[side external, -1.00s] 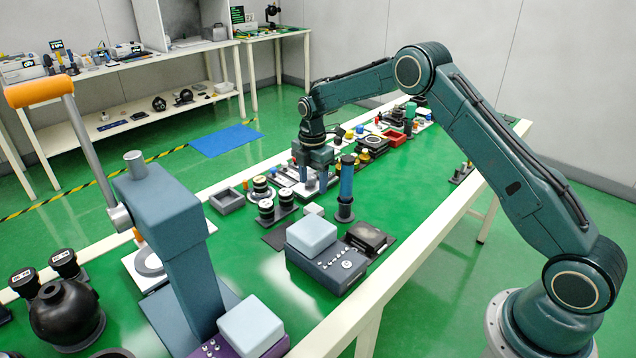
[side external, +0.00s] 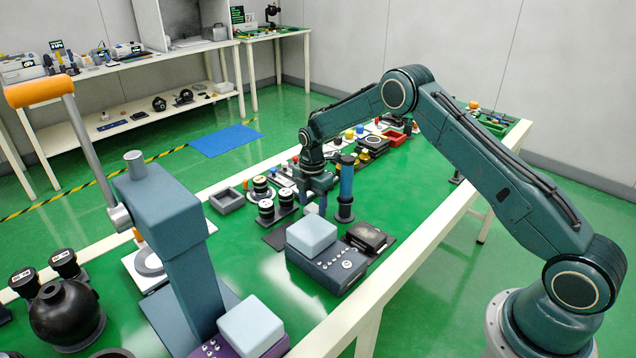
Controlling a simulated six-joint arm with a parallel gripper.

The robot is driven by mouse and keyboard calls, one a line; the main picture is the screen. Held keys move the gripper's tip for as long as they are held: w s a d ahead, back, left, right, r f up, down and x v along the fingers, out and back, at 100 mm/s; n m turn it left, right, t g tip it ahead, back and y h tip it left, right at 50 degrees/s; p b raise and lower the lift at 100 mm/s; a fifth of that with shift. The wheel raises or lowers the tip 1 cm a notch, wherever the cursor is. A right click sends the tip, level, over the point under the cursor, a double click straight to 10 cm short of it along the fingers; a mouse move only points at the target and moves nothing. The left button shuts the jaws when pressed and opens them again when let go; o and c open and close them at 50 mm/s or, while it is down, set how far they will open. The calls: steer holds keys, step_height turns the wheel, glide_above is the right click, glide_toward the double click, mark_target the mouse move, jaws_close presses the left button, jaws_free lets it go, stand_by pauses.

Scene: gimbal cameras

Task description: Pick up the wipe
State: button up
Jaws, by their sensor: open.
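My gripper (side external: 314,203) points down over the table, with its fingers low and apart. A small pale grey block (side external: 312,209), which may be the wipe, sits right at the fingertips and is partly hidden by them. I cannot tell whether the fingers touch it or stand around it. No other thing is clearly recognisable as the wipe.
A blue cylinder on a dark base (side external: 345,190) stands close to the right of the gripper. Black jars with pale lids (side external: 266,208) stand to the left. A grey box with a pale blue top (side external: 325,262) is in front.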

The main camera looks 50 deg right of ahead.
steer(key=shift+f, duration=0.85)
steer(key=c, duration=0.7)
